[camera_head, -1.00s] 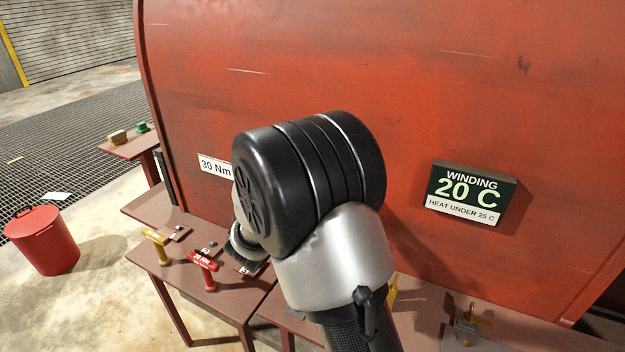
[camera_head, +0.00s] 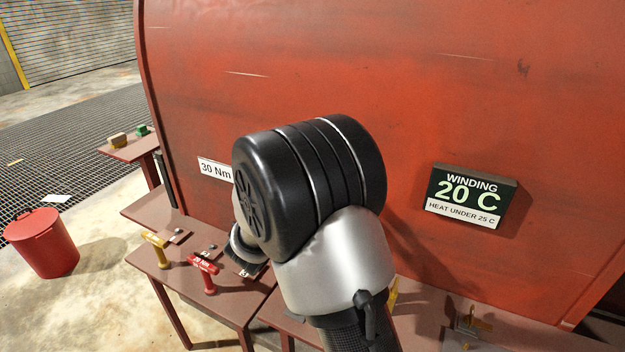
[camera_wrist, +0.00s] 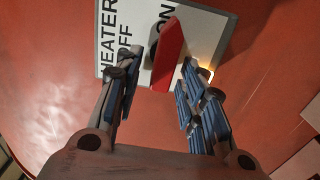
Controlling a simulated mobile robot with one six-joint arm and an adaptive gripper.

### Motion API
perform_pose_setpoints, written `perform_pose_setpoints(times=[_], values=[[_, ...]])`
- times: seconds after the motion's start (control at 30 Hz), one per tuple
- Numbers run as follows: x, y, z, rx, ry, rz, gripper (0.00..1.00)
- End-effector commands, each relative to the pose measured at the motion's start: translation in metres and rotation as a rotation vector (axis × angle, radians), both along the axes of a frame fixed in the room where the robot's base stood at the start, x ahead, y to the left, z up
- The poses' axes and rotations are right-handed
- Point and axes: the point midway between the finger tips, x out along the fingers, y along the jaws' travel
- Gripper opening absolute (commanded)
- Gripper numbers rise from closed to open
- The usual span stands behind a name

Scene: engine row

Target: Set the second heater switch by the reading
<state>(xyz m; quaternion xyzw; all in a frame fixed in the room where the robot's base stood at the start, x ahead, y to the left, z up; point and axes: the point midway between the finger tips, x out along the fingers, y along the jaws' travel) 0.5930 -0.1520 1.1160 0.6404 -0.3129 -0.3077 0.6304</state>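The heater switch shows in the wrist view as a white plate (camera_wrist: 202,28) marked HEATER OFF and ON, with a red lever (camera_wrist: 170,57). The lever's near end lies between the tips of my gripper (camera_wrist: 158,82), nearer the right finger. The fingers are spread, with a gap on the left; I cannot tell whether the right one touches. A small lamp (camera_wrist: 205,75) glows at the plate's edge. In the head view the reading sign (camera_head: 468,195) says WINDING 20 C, HEAT UNDER 25 C. The switch and my fingers are hidden there behind my arm.
The big red housing (camera_head: 430,90) fills the background. Brown benches stand before it, with a yellow T-handle (camera_head: 156,246) and a red T-handle (camera_head: 205,268). A 30 Nm label (camera_head: 214,169) is left of my arm. A red bin (camera_head: 42,243) stands on the floor at left.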

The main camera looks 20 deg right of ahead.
Motion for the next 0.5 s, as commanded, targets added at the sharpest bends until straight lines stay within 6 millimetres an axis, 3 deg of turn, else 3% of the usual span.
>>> perform_pose_setpoints(times=[0.17,0.5], values=[[-0.004,0.006,0.000,-0.001,0.001,0.002,0.37],[-0.044,0.060,0.000,0.001,0.001,0.006,0.37]])
